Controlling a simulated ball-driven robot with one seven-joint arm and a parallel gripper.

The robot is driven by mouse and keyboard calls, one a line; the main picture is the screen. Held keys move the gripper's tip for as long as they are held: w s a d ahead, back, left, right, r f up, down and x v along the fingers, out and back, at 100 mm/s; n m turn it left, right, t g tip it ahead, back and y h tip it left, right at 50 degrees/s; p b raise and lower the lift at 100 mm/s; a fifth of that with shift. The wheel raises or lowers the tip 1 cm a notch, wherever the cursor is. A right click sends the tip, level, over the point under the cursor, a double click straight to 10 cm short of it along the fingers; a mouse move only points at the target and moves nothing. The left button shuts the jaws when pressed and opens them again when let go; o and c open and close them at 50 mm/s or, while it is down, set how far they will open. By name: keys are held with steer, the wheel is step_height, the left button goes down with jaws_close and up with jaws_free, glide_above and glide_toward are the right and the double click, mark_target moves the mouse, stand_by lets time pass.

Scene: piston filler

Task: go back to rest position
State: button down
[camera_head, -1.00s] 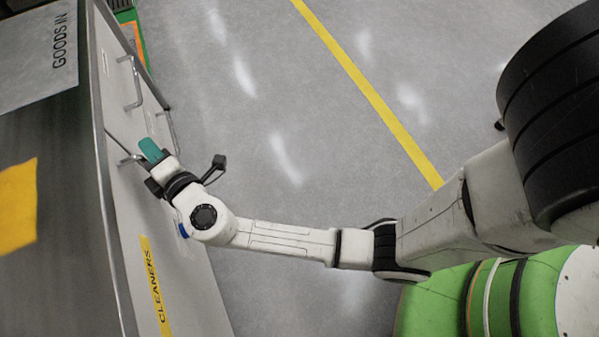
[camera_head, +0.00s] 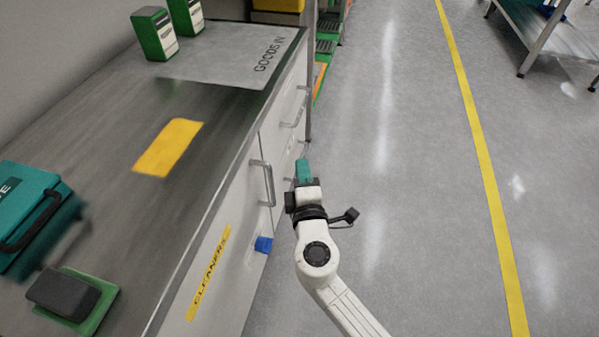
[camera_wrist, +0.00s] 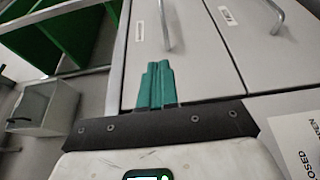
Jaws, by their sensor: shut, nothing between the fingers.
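My gripper (camera_head: 303,170) has teal fingers and is shut with nothing between them. In the head view it is beside the front of the cabinet (camera_head: 240,250), close to its upright metal handles. In the wrist view the teal fingers (camera_wrist: 157,85) lie together, pointing at grey cabinet doors (camera_wrist: 209,45) with bar handles. I cannot tell from the pictures whether the fingertips touch the cabinet.
The countertop (camera_head: 110,120) holds a teal case (camera_head: 28,210), a dark block on a green base (camera_head: 75,298) and green-white containers (camera_head: 154,33). A blue block (camera_head: 263,244) is on the cabinet front. Grey floor (camera_head: 420,200) at right is clear; a table (camera_head: 545,35) stands beyond.

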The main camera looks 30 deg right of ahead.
steer(key=s+d, duration=0.5)
steer(key=d, duration=0.1)
steer(key=shift+s+d, duration=0.15)
steer(key=shift+s, duration=0.25)
